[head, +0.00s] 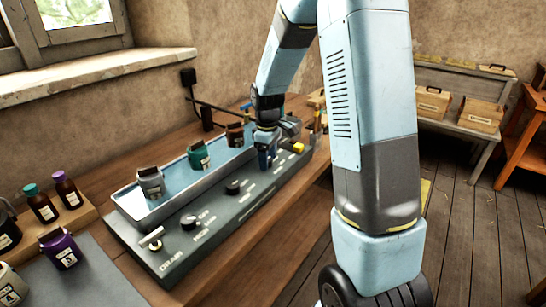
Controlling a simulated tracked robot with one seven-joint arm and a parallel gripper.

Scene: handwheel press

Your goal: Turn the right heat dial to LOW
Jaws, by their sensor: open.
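A grey control panel (215,218) runs along the front of a long metal trough. It carries a near black dial (188,222) with white lettering around it, and a farther black dial (233,187). The lettering is too small to tell where either dial points. My gripper (267,163) points down over the panel's far part, beyond the farther dial and apart from it. It is open, and nothing shows between its fingers. It hides the panel beneath it, so I cannot tell whether another dial is there.
The trough (128,205) holds a grey jar (150,182), a green jar (199,155) and a dark brown jar (235,136). A pale drain lever (151,237) stands at the panel's near end. A yellow part (298,147) sits right of my gripper. Bottles stand at left.

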